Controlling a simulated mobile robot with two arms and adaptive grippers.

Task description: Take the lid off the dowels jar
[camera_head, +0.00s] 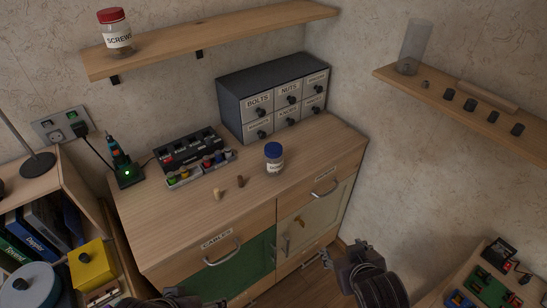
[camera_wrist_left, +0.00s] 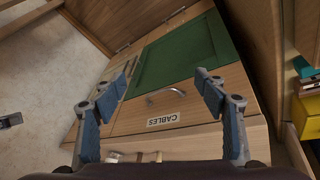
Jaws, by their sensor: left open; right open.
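The dowels jar (camera_head: 275,168) is a small clear jar with a pale label, standing upright on the wooden cabinet top near its front edge. Its blue lid (camera_head: 273,149) is on it. My right gripper (camera_head: 337,268) is open and empty, in front of the cabinet, below and to the right of the jar, well apart from it. My left gripper (camera_head: 172,299) is only partly in the head view at the bottom edge. In the left wrist view (camera_wrist_left: 167,77) it is open and empty, facing the cabinet front with the CABLES drawer (camera_wrist_left: 175,119).
Two small wooden pegs (camera_head: 217,193) (camera_head: 240,181) stand left of the jar. A black organizer (camera_head: 188,148) and a grey drawer unit (camera_head: 272,100) are behind. A screws jar (camera_head: 116,38) with a red lid is on the upper shelf.

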